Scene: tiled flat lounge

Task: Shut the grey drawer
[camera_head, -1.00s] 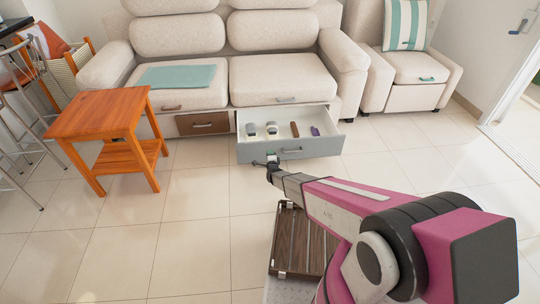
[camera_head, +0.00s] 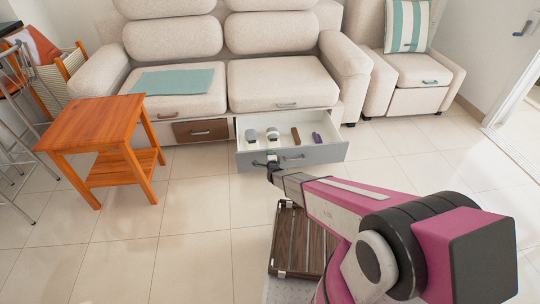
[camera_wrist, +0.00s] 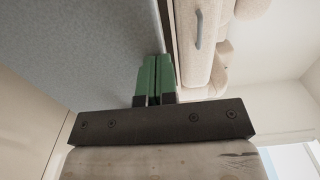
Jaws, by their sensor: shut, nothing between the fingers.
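The grey drawer (camera_head: 325,154) under the sofa's right seat stands open in the head view. A bar handle (camera_head: 293,157) is on its front. Several small items lie inside, among them a brown block (camera_head: 295,135) and a purple item (camera_head: 317,138). My gripper (camera_head: 272,160) is shut and empty at the drawer front, left of the handle. In the wrist view, my green fingers (camera_wrist: 155,78) are together beside the large grey drawer front (camera_wrist: 85,50). Whether the fingertips touch it I cannot tell.
An orange wooden side table (camera_head: 100,122) stands to the left. A brown drawer (camera_head: 201,129) beside the grey one is shut. The beige sofa (camera_head: 285,85) is behind, an armchair (camera_head: 415,75) at the back right. A brown slatted item (camera_head: 300,240) lies beneath my arm.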

